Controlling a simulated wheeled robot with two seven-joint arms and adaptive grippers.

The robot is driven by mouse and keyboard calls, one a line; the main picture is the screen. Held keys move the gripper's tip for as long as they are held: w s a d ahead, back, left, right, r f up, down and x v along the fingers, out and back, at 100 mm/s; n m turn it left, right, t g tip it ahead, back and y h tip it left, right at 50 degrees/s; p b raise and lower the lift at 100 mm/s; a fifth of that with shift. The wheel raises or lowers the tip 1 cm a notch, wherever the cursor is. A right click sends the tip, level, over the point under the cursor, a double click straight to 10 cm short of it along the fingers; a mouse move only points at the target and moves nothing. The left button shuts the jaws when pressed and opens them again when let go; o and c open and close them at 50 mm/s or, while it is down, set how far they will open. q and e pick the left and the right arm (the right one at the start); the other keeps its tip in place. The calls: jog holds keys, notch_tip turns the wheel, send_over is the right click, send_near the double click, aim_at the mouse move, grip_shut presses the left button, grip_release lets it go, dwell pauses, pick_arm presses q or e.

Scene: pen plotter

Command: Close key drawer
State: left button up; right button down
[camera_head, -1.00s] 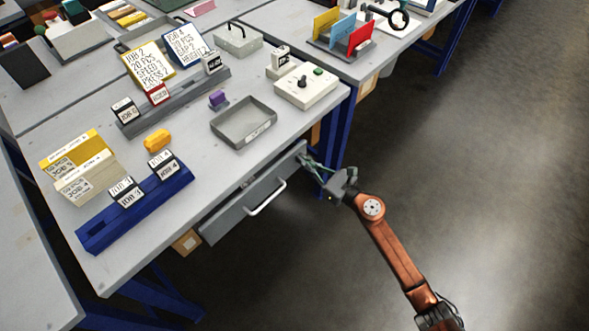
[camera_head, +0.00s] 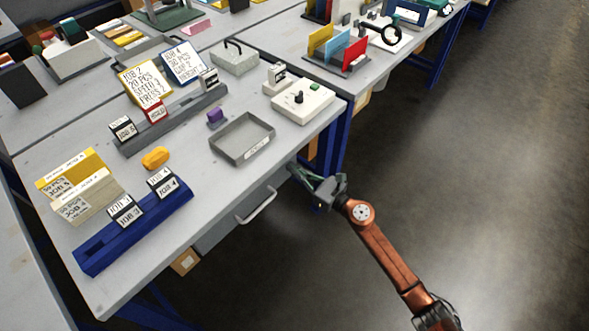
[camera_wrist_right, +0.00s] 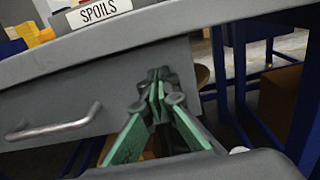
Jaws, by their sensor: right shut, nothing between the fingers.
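The grey key drawer (camera_head: 225,222) sits under the front edge of the table, with its pale bar handle (camera_head: 257,206) facing out. Little or no gap shows between the drawer front and the table edge in the head view. My right gripper (camera_head: 292,168) is shut and empty at the right end of the drawer front. In the right wrist view the closed green-padded fingers (camera_wrist_right: 157,78) point at the drawer front (camera_wrist_right: 105,100), right of the handle (camera_wrist_right: 55,128); whether they touch it I cannot tell. My left gripper is not in view.
The table (camera_head: 185,208) above carries a grey tray (camera_head: 243,158), a white control box (camera_head: 303,103) and a blue card rack (camera_head: 135,228). A blue table leg (camera_head: 337,140) stands close to my right gripper. The floor at right is clear.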

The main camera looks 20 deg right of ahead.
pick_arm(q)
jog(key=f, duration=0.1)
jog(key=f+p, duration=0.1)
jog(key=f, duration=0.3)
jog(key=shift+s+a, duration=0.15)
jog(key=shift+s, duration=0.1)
pick_arm(e)
jog(key=v, duration=1.4)
